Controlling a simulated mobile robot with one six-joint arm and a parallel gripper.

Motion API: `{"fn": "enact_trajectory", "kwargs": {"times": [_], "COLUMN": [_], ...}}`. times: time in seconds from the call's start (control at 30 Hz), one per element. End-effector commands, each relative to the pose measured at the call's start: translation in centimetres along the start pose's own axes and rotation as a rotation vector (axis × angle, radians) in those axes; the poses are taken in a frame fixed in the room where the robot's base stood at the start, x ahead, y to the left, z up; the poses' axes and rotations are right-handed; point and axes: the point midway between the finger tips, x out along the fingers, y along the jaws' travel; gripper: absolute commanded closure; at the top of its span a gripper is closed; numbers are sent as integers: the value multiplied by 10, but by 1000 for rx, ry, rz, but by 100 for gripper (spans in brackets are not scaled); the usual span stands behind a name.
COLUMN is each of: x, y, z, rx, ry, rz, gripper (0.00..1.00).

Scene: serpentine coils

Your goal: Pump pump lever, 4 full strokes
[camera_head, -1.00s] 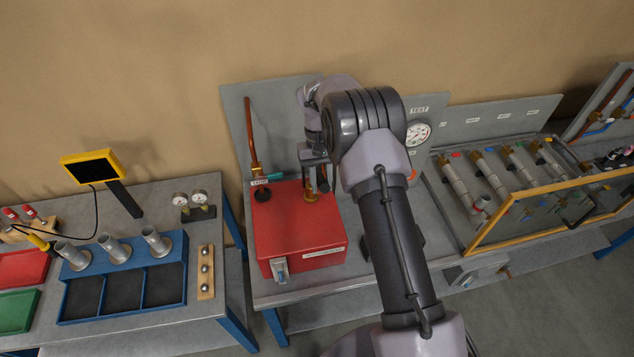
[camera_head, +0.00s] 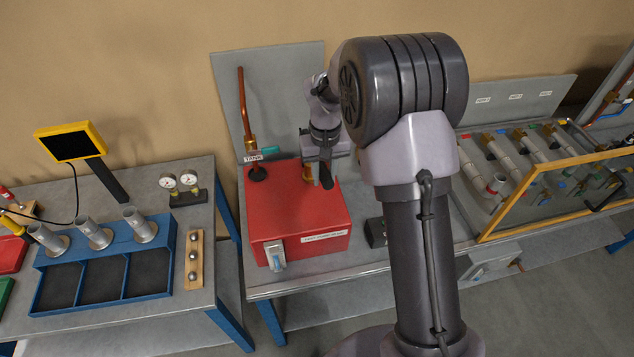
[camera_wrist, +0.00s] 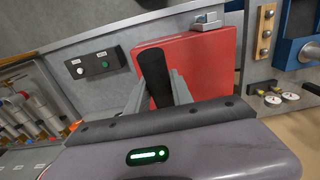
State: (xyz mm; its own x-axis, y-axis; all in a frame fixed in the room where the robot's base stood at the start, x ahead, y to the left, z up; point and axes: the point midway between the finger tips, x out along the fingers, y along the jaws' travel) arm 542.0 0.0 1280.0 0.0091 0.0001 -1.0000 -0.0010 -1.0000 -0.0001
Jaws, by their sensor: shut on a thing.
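The red pump box (camera_head: 292,225) stands on the grey bench, with a white label on its front edge. The pump lever's black grip (camera_head: 327,178) points toward me over the box top. It also shows in the wrist view (camera_wrist: 154,75), between the two fingers. My gripper (camera_head: 322,160) is shut on this grip; in the wrist view the fingers (camera_wrist: 158,90) lie on both sides of it. A brass part (camera_head: 307,173) at the lever's foot is mostly hidden behind my gripper.
A gauge stand (camera_head: 187,190) and blue tray (camera_head: 110,265) are on the left bench; a wood-framed pipe panel (camera_head: 540,180) is at right.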

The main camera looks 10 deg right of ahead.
Motion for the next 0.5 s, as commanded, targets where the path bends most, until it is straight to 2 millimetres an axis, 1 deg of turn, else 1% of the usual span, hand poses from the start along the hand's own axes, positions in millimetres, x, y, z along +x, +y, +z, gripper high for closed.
{"fn": "enact_trajectory", "kwargs": {"times": [0.03, 0.1, 0.2, 0.37, 0.5], "x": [21, 30, 37, 38, 61], "y": [0, 0, 0, 0, 0], "z": [2, 4, 7, 9, 10], "rx": [-1, -1, -1, -1, 0], "ry": [25, 58, 98, 124, 182], "rz": [0, 1, 0, 0, 0], "gripper": [100, 100, 100, 100, 100]}}
